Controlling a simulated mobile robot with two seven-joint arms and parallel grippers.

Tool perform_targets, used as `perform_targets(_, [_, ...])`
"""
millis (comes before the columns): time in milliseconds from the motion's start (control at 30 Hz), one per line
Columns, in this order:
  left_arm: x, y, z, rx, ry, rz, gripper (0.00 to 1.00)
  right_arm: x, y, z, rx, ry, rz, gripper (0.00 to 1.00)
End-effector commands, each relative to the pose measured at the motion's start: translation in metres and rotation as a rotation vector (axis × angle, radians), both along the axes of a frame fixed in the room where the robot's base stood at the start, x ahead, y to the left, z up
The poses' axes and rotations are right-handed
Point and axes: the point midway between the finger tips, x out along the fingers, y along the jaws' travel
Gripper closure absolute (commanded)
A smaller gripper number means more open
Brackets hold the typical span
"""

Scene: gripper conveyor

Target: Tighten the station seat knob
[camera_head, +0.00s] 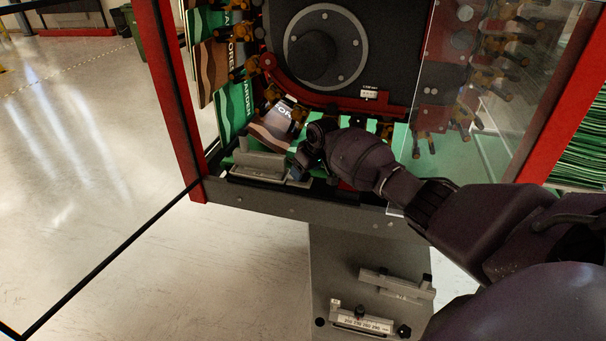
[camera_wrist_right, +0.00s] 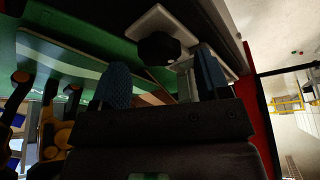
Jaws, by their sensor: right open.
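A black round knob (camera_wrist_right: 158,48) sits on a pale grey metal plate (camera_wrist_right: 165,20) in the right wrist view. My right gripper (camera_wrist_right: 162,80) is open, with its two blue fingertips apart. The knob appears between and beyond the fingertips, and I see no finger touching it. In the head view my right gripper (camera_head: 302,162) comes in from the right, at the right end of a grey metal station seat (camera_head: 258,162) on the machine's front ledge. The knob is not clear there, where the gripper covers that end. My left gripper is not in view.
A conveyor wheel (camera_head: 325,48) with orange-and-black grippers stands behind. Brown and green printed sheets (camera_head: 240,100) hang close to the seat. A clear panel (camera_head: 475,100) and red posts (camera_head: 172,85) flank the opening. A lower grey panel (camera_head: 360,260) carries a scale.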

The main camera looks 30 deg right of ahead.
Motion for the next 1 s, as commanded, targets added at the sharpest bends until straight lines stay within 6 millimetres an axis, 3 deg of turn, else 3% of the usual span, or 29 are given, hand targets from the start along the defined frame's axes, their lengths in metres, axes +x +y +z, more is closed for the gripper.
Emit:
perform_targets(200, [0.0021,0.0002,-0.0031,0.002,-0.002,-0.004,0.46,0.0059,0.0004,-0.0154,-0.001,0.001,0.0,0.31])
perform_targets(533, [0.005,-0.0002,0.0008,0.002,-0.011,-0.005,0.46,0.007,0.0007,-0.0153,-0.001,-0.002,0.001,0.32])
perform_targets(833, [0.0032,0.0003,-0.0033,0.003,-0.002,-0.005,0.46,0.0069,0.0006,-0.0154,-0.001,-0.002,0.0,0.78])
perform_targets(1000, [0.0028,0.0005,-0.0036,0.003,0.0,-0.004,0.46,0.0069,0.0007,-0.0149,-0.001,-0.002,-0.006,0.8])
